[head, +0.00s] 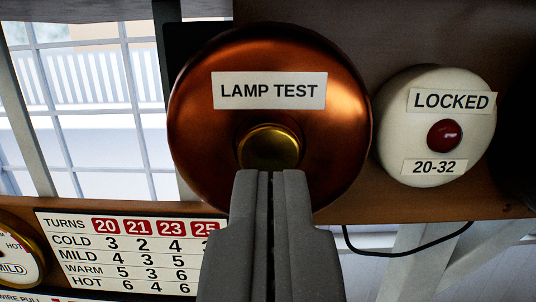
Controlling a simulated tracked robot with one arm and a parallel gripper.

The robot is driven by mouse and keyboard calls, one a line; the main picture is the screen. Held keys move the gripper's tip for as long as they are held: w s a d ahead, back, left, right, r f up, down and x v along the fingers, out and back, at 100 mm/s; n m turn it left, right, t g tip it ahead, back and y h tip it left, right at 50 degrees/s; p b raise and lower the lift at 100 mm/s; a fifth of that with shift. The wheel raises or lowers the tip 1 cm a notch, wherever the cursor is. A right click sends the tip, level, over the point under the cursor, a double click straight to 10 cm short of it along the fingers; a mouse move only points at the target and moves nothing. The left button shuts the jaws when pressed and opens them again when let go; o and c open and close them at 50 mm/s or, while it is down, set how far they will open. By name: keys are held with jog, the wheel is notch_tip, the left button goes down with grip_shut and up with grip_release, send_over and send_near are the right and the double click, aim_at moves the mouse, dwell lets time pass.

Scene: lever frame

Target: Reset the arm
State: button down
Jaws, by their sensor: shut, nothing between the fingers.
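My gripper (270,176) is shut and empty, with its two grey fingers side by side at the bottom centre. Its tips overlap the lower edge of a brass button (268,147) in the middle of a round copper plate (200,130). I cannot tell whether the tips touch the button. A label reading "LAMP TEST" (269,91) is on the plate above the button. No lever shows in this view.
A cream round fitting (400,135) with a dark red lamp (445,135) is labelled "LOCKED" and "20-32". A "TURNS" chart (70,243) is at lower left, beside part of a dial (14,267) reading "MILD". A barred window (90,110) is behind. A black cable (410,250) hangs below right.

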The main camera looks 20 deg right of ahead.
jog(key=v, duration=0.1)
jog(key=b+v, duration=0.1)
jog(key=v, duration=0.2)
jog(key=shift+s+a+r+b, duration=0.1)
jog(key=shift+s+r+b, duration=0.15)
jog(key=shift+s+b, duration=0.1)
